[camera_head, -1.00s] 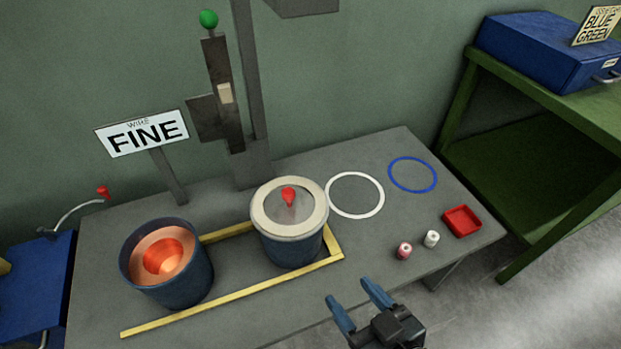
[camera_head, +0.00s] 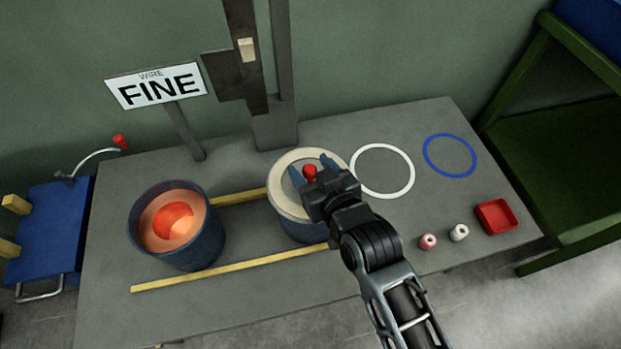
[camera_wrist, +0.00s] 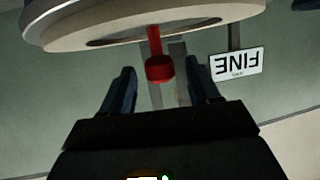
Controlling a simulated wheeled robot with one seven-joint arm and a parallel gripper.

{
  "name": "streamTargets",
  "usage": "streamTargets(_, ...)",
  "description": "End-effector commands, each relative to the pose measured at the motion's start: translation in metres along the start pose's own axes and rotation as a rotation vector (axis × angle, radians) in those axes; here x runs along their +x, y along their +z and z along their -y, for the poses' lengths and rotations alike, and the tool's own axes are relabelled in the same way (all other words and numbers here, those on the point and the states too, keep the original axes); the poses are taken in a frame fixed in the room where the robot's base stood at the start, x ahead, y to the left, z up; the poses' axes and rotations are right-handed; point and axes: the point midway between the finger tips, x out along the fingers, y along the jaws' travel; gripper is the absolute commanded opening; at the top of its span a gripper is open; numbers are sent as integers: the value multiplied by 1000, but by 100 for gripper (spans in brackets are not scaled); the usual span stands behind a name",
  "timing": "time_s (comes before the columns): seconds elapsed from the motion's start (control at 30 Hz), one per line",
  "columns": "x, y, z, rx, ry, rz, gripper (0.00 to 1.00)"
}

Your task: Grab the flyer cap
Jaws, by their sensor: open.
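The flyer cap, a cream disc (camera_head: 288,200) with a red knob (camera_head: 310,171) on top, sits on a dark blue pot (camera_head: 290,226) on the grey table. In the wrist view the cap (camera_wrist: 150,35) appears upside down at the top, with its red knob (camera_wrist: 160,68) pointing toward my gripper. My gripper (camera_head: 312,168) is open over the cap, its two blue fingers on either side of the knob. In the wrist view the fingertips (camera_wrist: 161,72) flank the knob's end with gaps on both sides. My gripper and arm hide part of the cap and pot.
A blue pot (camera_head: 205,248) with glowing copper inside stands left, near yellow rails (camera_head: 230,269). A dark post (camera_head: 274,120) and FINE sign (camera_head: 158,88) stand behind. White ring (camera_head: 411,172), blue ring (camera_head: 473,160), small spools (camera_head: 459,232) and red tray (camera_head: 497,217) lie right.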

Motion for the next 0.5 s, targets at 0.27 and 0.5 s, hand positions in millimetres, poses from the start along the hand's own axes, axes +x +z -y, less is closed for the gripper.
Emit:
streamTargets(0.27, 27, 1, 1, 0, 0, 0, 61)
streamTargets(0.5, 27, 1, 1, 0, 0, 0, 58)
